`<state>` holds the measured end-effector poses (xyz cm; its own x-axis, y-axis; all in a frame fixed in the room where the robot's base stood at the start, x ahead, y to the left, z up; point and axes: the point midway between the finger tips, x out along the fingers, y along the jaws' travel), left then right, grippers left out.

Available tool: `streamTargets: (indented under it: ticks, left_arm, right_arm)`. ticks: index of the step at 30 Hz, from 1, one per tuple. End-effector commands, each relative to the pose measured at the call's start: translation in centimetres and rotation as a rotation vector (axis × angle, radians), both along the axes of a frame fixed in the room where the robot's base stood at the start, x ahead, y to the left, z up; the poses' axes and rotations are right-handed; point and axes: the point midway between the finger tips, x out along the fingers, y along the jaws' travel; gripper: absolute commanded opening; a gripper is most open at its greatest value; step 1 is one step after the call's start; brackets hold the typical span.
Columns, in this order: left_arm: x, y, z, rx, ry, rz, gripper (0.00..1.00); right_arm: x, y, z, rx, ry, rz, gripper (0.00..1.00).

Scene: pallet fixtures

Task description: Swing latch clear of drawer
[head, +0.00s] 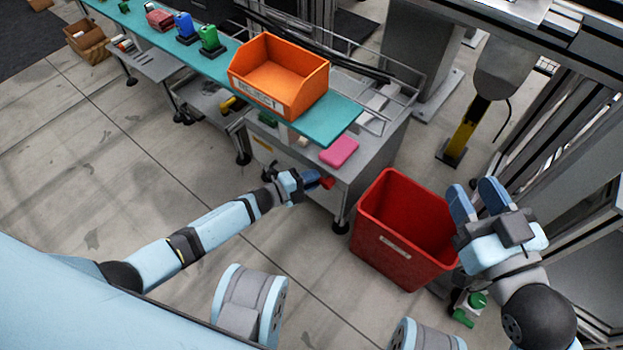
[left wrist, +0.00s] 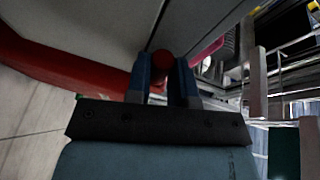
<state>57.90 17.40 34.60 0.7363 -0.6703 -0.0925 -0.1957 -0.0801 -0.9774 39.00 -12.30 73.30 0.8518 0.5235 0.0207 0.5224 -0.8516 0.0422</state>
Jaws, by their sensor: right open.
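A small red knob (head: 327,183), which looks like the latch's handle, is at the front of the grey cabinet (head: 375,160) under the teal top. My left gripper (head: 308,180) is at the knob. In the left wrist view the red knob (left wrist: 162,62) sits between the fingertips of my left gripper (left wrist: 162,75), and both fingers appear to touch it. The rest of the latch and most of the drawer front are hidden by my gripper and the teal top. My right gripper (head: 478,202) is open and empty, over the right edge of the red bin.
The red bin (head: 385,250) stands on the floor right of the cabinet. An orange tray (head: 285,105) and a pink block (head: 339,151) are on the worktop area above the knob. A green-topped item (head: 477,300) is below my right arm.

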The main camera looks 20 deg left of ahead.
Motion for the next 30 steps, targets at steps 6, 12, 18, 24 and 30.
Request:
streamTargets:
  ticks: [6, 12, 18, 24, 30]
  left_arm:
    - [0.0, 0.0, 0.1, 0.006, -0.002, 0.0, 0.0]
    - [0.0, 0.0, 1.1, 0.118, -0.042, 0.0, 0.0]
    - [0.0, 0.0, 0.7, 0.15, -0.055, -0.001, 0.0]
    - [0.0, 0.0, 0.7, 0.149, -0.055, -0.001, 0.45]
    - [0.0, 0.0, 0.7, 0.148, -0.055, -0.001, 0.47]
  right_arm:
    - [0.0, 0.0, 0.2, -0.001, 0.001, 0.001, 0.43]
    - [-0.2, 0.2, 1.2, 0.028, 0.053, 0.009, 0.43]
    - [-1.0, 0.5, -0.4, 0.068, 0.12, 0.001, 0.43]
    - [-1.0, 0.5, -0.5, 0.065, 0.119, 0.001, 0.43]
    - [-0.7, 0.5, 0.0, 0.061, 0.102, 0.003, 0.43]
